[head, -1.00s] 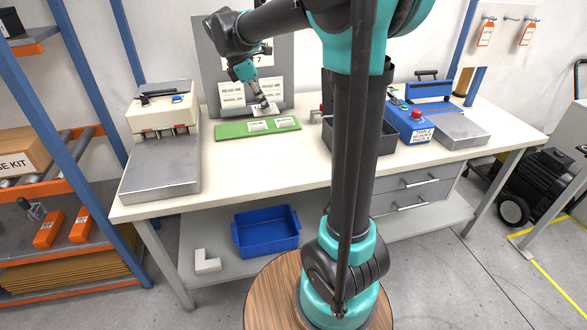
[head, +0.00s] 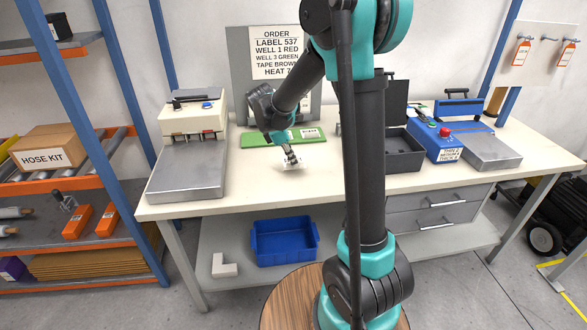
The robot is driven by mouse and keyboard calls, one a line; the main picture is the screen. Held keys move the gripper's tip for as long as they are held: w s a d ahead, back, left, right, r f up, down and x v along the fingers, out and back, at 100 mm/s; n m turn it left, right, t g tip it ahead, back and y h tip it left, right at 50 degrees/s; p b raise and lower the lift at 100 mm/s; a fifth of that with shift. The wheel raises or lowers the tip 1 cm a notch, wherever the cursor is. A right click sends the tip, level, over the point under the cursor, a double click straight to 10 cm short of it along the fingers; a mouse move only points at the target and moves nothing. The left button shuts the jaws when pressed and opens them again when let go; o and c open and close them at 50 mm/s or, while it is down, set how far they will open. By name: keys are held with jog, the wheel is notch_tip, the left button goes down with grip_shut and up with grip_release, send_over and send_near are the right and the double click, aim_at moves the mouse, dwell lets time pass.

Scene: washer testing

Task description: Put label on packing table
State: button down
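My gripper (head: 291,160) is low over the packing table (head: 258,183), in front of the green mat. A small white label (head: 293,166) is at its fingertips, close above or touching the tabletop; I cannot tell which. The fingers look closed on the label, though they are small in view. The green mat (head: 256,140) lies on the table behind the gripper, with white labels (head: 310,133) on it; my arm hides part of it. The order sheet (head: 275,52) on the grey board reads LABEL 537, WELL 1 RED, WELL 3 GREEN, TAPE BROWN; its last line is partly hidden.
A sealing machine (head: 190,150) stands on the table's left. A dark open case (head: 402,155), a blue device (head: 435,140) and a metal-plated machine (head: 487,148) stand on the right. A blue bin (head: 284,240) is on the lower shelf. The front middle tabletop is clear.

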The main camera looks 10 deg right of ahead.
jog(key=shift+f, duration=1.65)
jog(key=c, duration=1.7)
grip_release()
jog(key=shift+f, duration=0.1)
jog(key=v, duration=1.2)
jog(key=s+d+f+m+y, duration=0.1)
jog(key=s+d+m, duration=0.1)
jog(key=s+m, duration=0.1)
jog(key=s+d+f+m+t+y, duration=0.1)
jog(key=s+d+f+m, duration=0.1)
jog(key=s+d+m, duration=0.1)
jog(key=s+d+f+m, duration=0.2)
jog(key=s+d, duration=0.1)
jog(key=s, duration=0.2)
jog(key=shift+d+f+m+t+y, duration=0.1)
jog(key=shift+f+m+t+y, duration=0.1)
jog(key=shift+m+t+y, duration=0.15)
jog(key=s+d+f+m, duration=0.1)
jog(key=s+f+m, duration=0.1)
jog(key=s+m, duration=0.1)
jog(key=s+f+m+t+y, duration=0.1)
jog(key=s+f+m, duration=0.1)
jog(key=s+m, duration=0.1)
jog(key=s+d+f+m+t+y, duration=0.1)
jog(key=s+f+m, duration=0.1)
jog(key=s+m, duration=0.1)
jog(key=shift+s+d+f+t, duration=0.25)
jog(key=shift+s+d, duration=0.1)
jog(key=shift+s, duration=0.4)
